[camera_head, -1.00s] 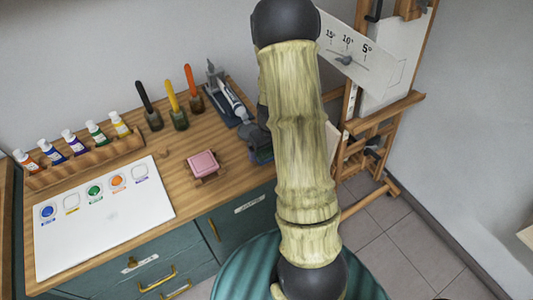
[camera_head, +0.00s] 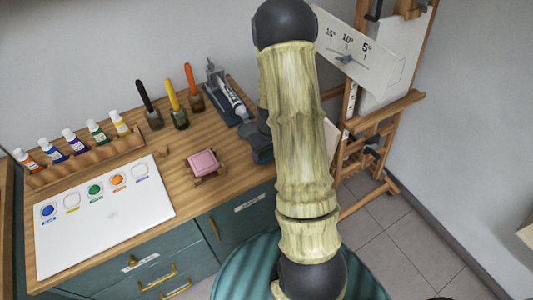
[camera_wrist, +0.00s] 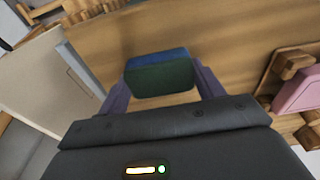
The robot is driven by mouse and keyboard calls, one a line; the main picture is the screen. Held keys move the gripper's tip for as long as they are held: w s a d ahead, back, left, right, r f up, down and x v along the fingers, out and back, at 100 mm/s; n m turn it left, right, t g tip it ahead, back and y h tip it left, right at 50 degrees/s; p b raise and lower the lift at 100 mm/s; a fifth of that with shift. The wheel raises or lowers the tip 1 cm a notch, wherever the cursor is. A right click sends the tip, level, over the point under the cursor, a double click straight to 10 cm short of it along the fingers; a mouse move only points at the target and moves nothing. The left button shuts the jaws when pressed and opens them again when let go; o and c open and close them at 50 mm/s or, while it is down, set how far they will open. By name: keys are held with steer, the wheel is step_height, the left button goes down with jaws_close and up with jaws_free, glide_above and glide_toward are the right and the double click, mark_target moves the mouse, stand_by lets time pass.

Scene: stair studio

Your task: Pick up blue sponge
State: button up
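The blue sponge (camera_wrist: 158,57) is in the wrist view, blue on its far face and dark green on the face toward the camera. It lies between the two purple-grey fingers of my gripper (camera_wrist: 162,79), with a finger close against each side. I cannot tell whether the fingers press on it. In the head view my gripper (camera_head: 261,148) is low over the right end of the wooden desk, largely hidden behind my arm. The sponge cannot be made out clearly there.
A pink block (camera_head: 203,162) on a small wooden stand sits left of my gripper. Behind it are several brushes in jars and a grey holder (camera_head: 225,95) with a tube. A white palette sheet (camera_head: 105,220) lies left. An easel (camera_head: 385,125) stands right.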

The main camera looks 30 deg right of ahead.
mark_target(267, 151)
steer(key=shift+c, duration=0.4)
steer(key=shift+r, duration=0.55)
step_height(267, 151, up, 9)
steer(key=shift+b, duration=0.35)
steer(key=o, duration=0.4)
steer(key=shift+f, duration=0.1)
steer(key=shift+c, duration=1.3)
